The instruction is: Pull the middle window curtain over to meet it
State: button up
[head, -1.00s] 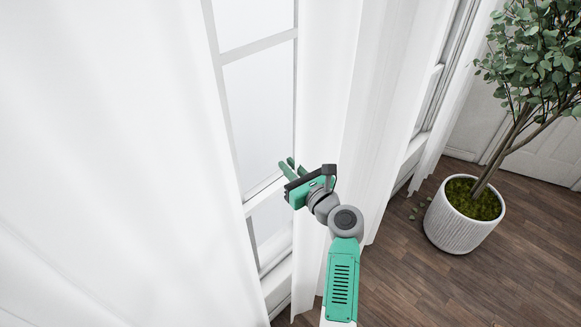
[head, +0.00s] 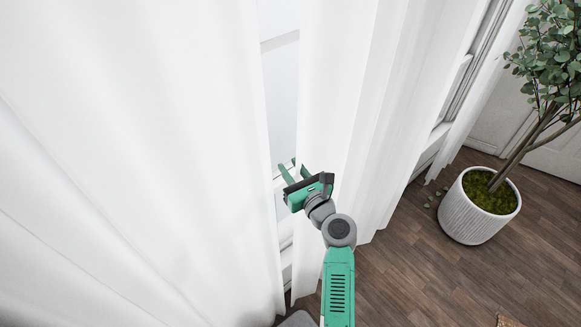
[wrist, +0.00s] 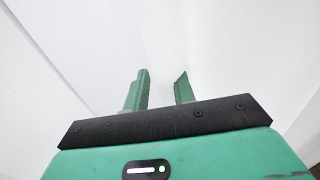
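A white curtain (head: 340,90) hangs in the middle of the head view. Another white curtain (head: 130,160) fills the left side. A narrow strip of window (head: 281,100) shows between their edges. My gripper (head: 291,170) is at this strip, against the left edge of the middle curtain. In the wrist view its two green fingers (wrist: 163,85) stand apart, with pale white surfaces around them. Whether a fold of curtain lies between the fingers cannot be made out.
A potted tree in a white ribbed pot (head: 478,207) stands on the wooden floor (head: 405,285) at the right. More window frame (head: 455,90) and another curtain (head: 478,100) are behind it.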

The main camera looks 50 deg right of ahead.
jog(key=shift+o, duration=0.4)
jog(key=v, duration=0.7)
jog(key=shift+s+a, duration=0.15)
jog(key=shift+s, duration=0.25)
